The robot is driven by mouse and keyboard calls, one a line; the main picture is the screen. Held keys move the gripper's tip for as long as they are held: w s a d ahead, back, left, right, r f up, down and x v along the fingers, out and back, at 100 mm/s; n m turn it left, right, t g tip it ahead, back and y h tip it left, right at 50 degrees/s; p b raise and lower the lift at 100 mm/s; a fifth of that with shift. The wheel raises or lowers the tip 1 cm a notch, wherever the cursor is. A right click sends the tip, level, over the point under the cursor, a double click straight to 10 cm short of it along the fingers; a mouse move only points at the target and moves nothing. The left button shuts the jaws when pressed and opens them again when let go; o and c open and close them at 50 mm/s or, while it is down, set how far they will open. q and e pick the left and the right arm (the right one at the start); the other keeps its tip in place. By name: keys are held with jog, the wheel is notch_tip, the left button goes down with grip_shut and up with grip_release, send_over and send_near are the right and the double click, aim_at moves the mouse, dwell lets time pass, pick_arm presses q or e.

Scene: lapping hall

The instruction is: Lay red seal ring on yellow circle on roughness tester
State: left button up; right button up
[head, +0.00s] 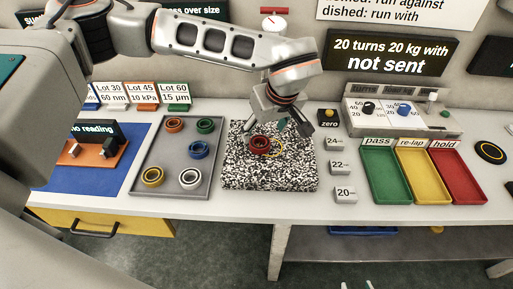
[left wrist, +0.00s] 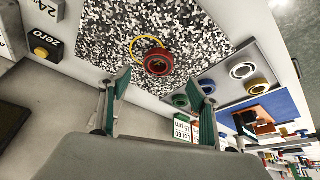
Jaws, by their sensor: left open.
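The red seal ring (head: 259,143) lies on the black-and-white speckled plate (head: 240,178). It partly covers the yellow circle (head: 280,149) and sits off its centre, toward the left in the head view. In the left wrist view the ring (left wrist: 158,62) overlaps the lower right of the yellow circle (left wrist: 134,44). My left gripper (head: 278,130) is open and empty above the plate, with its fingers (left wrist: 160,92) spread and apart from the ring. Only the tips of my right gripper (head: 356,285) show at the bottom edge, apart from each other.
Left of the plate, a grey tray (head: 172,158) holds several coloured rings. Right stand blocks marked 24, 22 and 20 (head: 345,194), a zero button (head: 328,117), and green (head: 386,185), yellow (head: 423,185) and red (head: 459,185) trays. A grey instrument (head: 405,122) stands behind the trays.

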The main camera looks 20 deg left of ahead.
aim_at(258, 144)
pick_arm(q)
jog(key=x, duration=0.7)
jog(key=shift+w+f, duration=0.2)
jog(key=shift+w, duration=0.05)
jog(key=c, duration=1.3)
jog(key=shift+r, duration=0.15)
